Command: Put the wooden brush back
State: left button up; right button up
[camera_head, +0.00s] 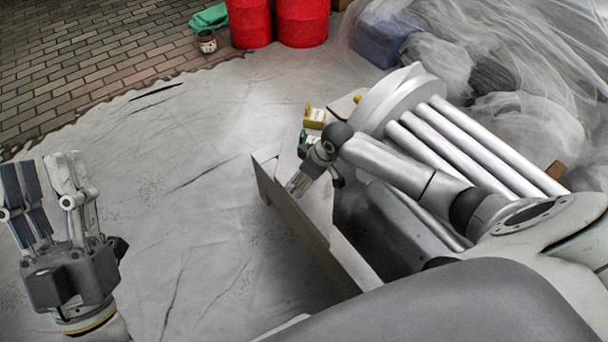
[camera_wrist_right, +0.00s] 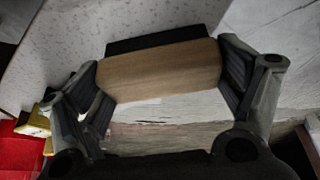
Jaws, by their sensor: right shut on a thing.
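The wooden brush (camera_wrist_right: 160,70) is a light brown block with a dark strip along its far edge, seen in the right wrist view. My right gripper (camera_wrist_right: 165,85) is shut on it, with one dark finger pad at each end of the block. In the head view, my right gripper (camera_head: 315,168) is small and partly hidden, over the edge of a pale open-topped box; I cannot clearly make out the brush there. My left gripper (camera_head: 48,205) is at the left of the head view, fingers up and apart, empty.
The pale box wall (camera_head: 315,235) runs below my right gripper. A yellow item (camera_head: 314,118) lies just behind it. Two red drums (camera_head: 275,20), a small can (camera_head: 207,42) and green cloth (camera_head: 209,17) are at the back. Clear plastic sheeting (camera_head: 470,50) fills the back right. The left floor is open.

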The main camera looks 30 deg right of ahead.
jog(key=o, duration=0.7)
jog(key=shift+o, duration=0.2)
